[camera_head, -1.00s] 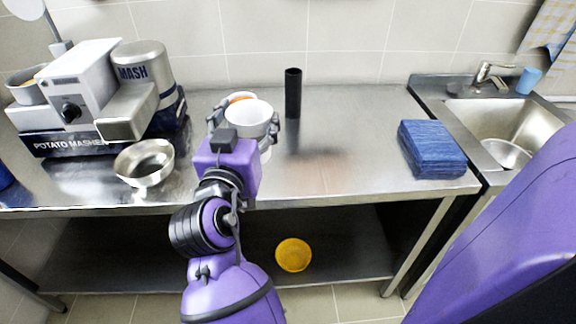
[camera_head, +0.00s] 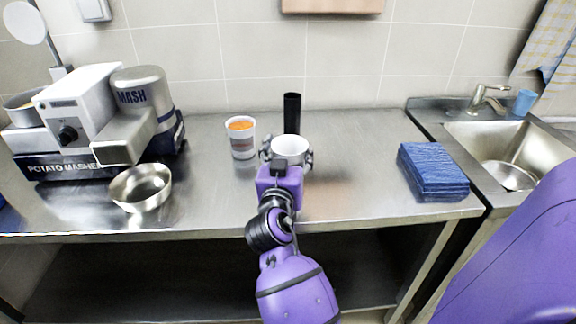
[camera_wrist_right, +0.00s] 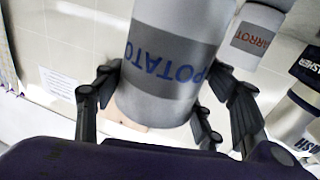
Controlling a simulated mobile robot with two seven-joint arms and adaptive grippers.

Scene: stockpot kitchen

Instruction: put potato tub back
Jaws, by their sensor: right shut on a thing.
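The potato tub (camera_head: 291,149) is a white tub, upright and seemingly empty inside as seen from above. In the right wrist view the tub (camera_wrist_right: 168,75) shows a grey band reading POTATO, upside down in that picture. My right gripper (camera_head: 288,156) is shut around the tub's sides, one finger on each side. The gripper hides the tub's base in the head view, so I cannot tell if it touches the counter. My left gripper is not in view.
A carrot tub (camera_head: 242,140) with orange contents stands close to the left of the potato tub. A black cylinder (camera_head: 292,113) stands just behind it. A metal bowl (camera_head: 141,187) and potato masher machine (camera_head: 90,115) are left. Blue cloths (camera_head: 433,172) lie right, before the sink (camera_head: 510,150).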

